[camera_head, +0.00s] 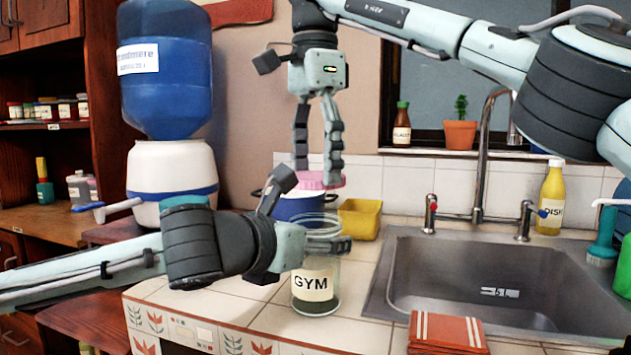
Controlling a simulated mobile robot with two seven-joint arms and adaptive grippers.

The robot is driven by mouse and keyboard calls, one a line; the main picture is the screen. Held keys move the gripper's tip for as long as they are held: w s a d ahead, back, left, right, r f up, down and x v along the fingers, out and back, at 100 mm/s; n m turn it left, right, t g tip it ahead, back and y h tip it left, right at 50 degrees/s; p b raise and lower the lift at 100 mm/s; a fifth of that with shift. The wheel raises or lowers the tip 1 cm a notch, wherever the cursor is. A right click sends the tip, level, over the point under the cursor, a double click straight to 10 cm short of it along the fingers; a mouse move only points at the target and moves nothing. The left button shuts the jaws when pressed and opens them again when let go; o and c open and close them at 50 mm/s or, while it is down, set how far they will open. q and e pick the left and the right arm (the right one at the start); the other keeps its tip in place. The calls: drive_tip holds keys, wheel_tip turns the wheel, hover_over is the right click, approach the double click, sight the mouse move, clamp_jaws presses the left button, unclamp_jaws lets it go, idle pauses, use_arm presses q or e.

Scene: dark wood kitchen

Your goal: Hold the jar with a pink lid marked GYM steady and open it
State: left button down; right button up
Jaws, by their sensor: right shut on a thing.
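The clear glass jar (316,297) with a cream GYM label stands upright on the tiled counter, dark contents at its bottom. Its rim is bare. The pink lid (318,181) is apart from the jar, above its mouth. My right gripper (318,178) points down from above and is shut on the lid. My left gripper (335,243) comes in from the left at the jar's upper part, its fingers across the glass below the rim. I cannot tell how firmly they close on it.
A blue pot (290,208) and a yellow container (358,220) stand behind the jar. The sink (410,268) with its tap (484,150) is to the right. A folded red cloth (447,333) lies at the front. A water dispenser (165,70) stands at left.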

use_arm(q)
drive_tip(key=shift+c, duration=1)
unclamp_jaws()
